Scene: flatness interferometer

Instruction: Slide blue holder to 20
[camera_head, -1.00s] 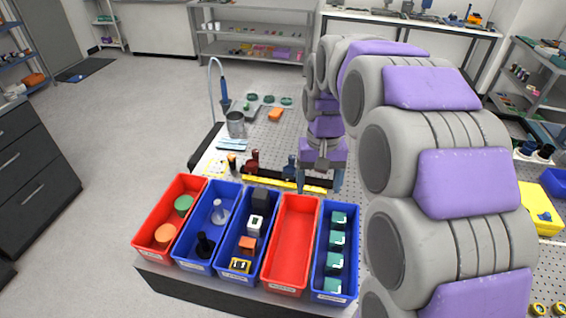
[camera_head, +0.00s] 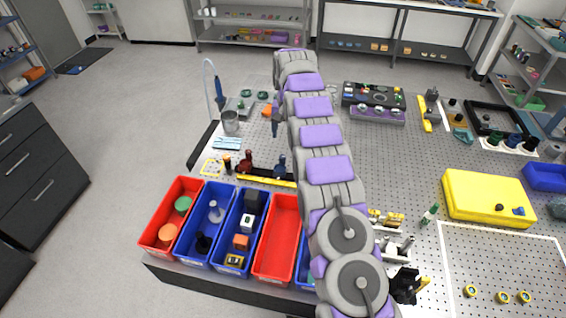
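The blue holder (camera_head: 281,166) stands upright on a dark rail with a yellow strip (camera_head: 266,180) along its front, behind the bins. A red holder (camera_head: 245,163) stands to its left on the same rail, with a gap between them. Scale marks are too small to read. My arm rises on the right of the rail and hides its right end. Part of my gripper (camera_head: 275,121) shows beside the arm, behind and above the blue holder in the picture, apart from it. Most of the gripper is hidden, so its opening cannot be judged.
Red and blue bins (camera_head: 273,240) line the front edge; my arm covers the rightmost. A dark control panel (camera_head: 373,97) stands behind my arm, a yellow case (camera_head: 487,198) to the right.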

